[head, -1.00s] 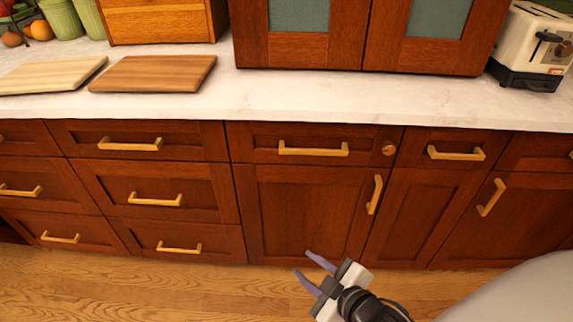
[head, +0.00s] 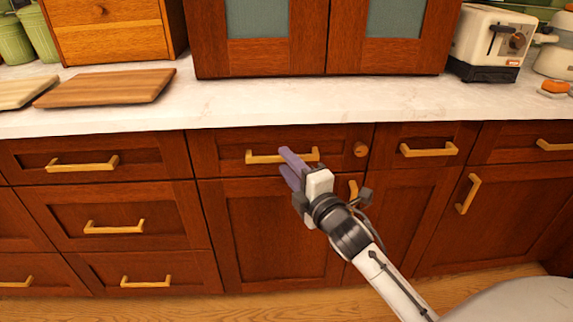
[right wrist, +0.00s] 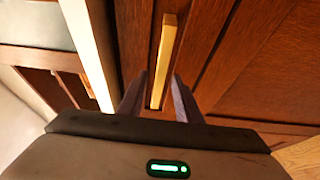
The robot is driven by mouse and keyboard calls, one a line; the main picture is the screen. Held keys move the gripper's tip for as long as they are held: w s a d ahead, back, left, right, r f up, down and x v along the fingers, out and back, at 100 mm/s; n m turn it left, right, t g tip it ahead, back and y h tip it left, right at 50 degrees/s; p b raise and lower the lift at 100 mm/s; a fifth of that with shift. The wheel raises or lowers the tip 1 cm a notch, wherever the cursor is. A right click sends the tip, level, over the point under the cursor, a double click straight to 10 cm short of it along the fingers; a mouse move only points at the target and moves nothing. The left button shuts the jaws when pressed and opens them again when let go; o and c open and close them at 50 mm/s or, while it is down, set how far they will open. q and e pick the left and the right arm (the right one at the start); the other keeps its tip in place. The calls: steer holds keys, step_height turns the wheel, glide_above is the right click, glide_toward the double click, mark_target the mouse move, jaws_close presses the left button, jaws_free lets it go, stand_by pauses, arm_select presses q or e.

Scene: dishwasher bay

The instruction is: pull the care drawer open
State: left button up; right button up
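In the right wrist view the handle (right wrist: 165,50) lies between the two spread fingers (right wrist: 158,80), with a gap on each side. My left gripper is not in view.
More drawers with bar handles (head: 82,164) are at left. A narrow drawer (head: 429,150) and cupboard doors (head: 270,235) are at right and below. The white counter (head: 180,108) above overhangs slightly and bears boards (head: 105,88), a cabinet and a toaster (head: 492,40).

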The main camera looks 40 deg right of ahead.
steer(key=shift+w, duration=0.5)
steer(key=shift+c, duration=0.2)
jaws_close()
